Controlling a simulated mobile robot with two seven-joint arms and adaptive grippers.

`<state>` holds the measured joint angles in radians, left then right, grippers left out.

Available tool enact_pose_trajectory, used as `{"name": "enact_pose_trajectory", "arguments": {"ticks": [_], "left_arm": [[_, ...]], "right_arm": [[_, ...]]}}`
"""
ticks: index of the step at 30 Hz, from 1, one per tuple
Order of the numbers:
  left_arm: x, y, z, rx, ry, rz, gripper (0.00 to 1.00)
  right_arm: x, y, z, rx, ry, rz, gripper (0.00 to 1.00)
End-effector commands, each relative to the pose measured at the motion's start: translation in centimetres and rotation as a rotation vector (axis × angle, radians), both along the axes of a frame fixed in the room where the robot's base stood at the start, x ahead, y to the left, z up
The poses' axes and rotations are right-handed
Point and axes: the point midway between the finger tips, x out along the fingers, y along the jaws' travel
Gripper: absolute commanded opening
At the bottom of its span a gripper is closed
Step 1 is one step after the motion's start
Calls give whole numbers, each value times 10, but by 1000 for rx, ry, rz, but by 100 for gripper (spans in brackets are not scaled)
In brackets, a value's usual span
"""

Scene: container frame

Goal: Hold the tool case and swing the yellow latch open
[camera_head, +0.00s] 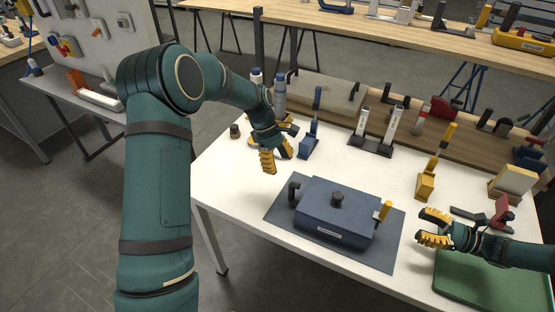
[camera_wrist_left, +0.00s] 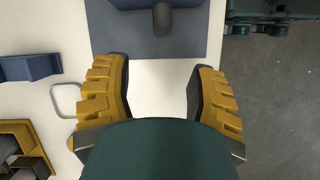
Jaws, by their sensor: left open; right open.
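The tool case (camera_head: 334,213) is a dark blue box with a black knob on its lid and a pale label on its front. A black handle (camera_head: 293,190) stands at its left end, and the yellow latch (camera_head: 383,210) stands upright at its right end. My left gripper (camera_head: 275,162) is open and empty above the table, behind and left of the case. In the left wrist view its fingers (camera_wrist_left: 160,95) are spread, with a dark grip at the top edge. My right gripper (camera_head: 432,229) is open and empty, right of the latch and apart from it.
The case rests on a grey mat (camera_head: 392,252) on the white table (camera_head: 238,200). A green tray (camera_head: 480,282) lies under my right arm. A blue stand (camera_head: 308,146), a yellow-handled stand (camera_head: 427,184) and a two-post fixture (camera_head: 377,140) stand behind the case.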

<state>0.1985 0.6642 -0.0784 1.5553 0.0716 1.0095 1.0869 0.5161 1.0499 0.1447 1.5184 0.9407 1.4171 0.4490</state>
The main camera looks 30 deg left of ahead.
Motion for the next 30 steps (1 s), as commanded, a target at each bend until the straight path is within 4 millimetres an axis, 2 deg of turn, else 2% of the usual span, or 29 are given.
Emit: {"name": "enact_pose_trajectory", "arguments": {"ticks": [18,24,30], "left_arm": [[-9,-40,-97,-3,2,1,57],[-10,-47,-115,-1,0,0,57],[-10,-49,-120,-1,-2,1,57]], "right_arm": [[0,0,0,0,0,0,46],[0,0,0,0,0,0,46],[0,0,0,0,0,0,46]]}}
